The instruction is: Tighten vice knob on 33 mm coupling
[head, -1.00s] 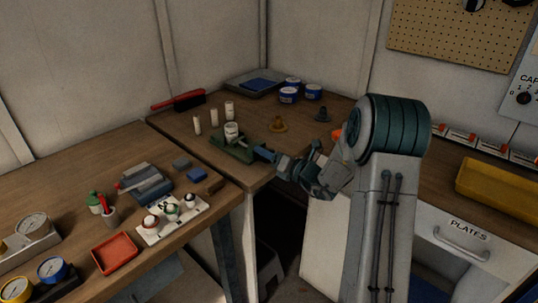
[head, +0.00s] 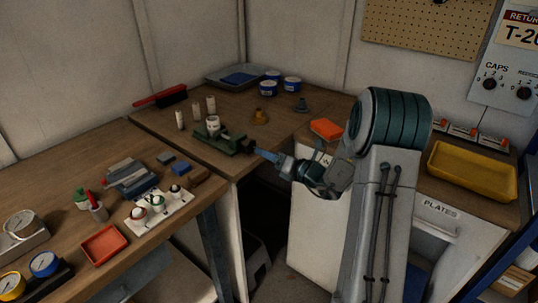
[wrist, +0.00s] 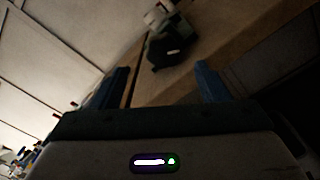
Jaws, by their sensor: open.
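The green vice (head: 222,141) stands at the front edge of the corner bench and holds a white cylindrical coupling (head: 213,124) upright. The vice's dark knob (head: 249,147) is at its right end, facing my gripper. My gripper (head: 262,154) has blue fingers and is open and empty, just off the knob at the bench edge. In the wrist view the dark knob (wrist: 168,54) lies ahead of and between the two spread fingers, apart from them. The vice body (wrist: 168,30) and pale coupling (wrist: 156,15) are behind it, dim.
Several pale cylinders (head: 196,110) stand behind the vice. A brass-coloured piece (head: 260,117), a grey piece (head: 301,104) and blue-white tubs (head: 269,88) are farther back. A white holder (head: 160,208) and red tray (head: 104,245) occupy the left bench. A gap lies below the bench edge.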

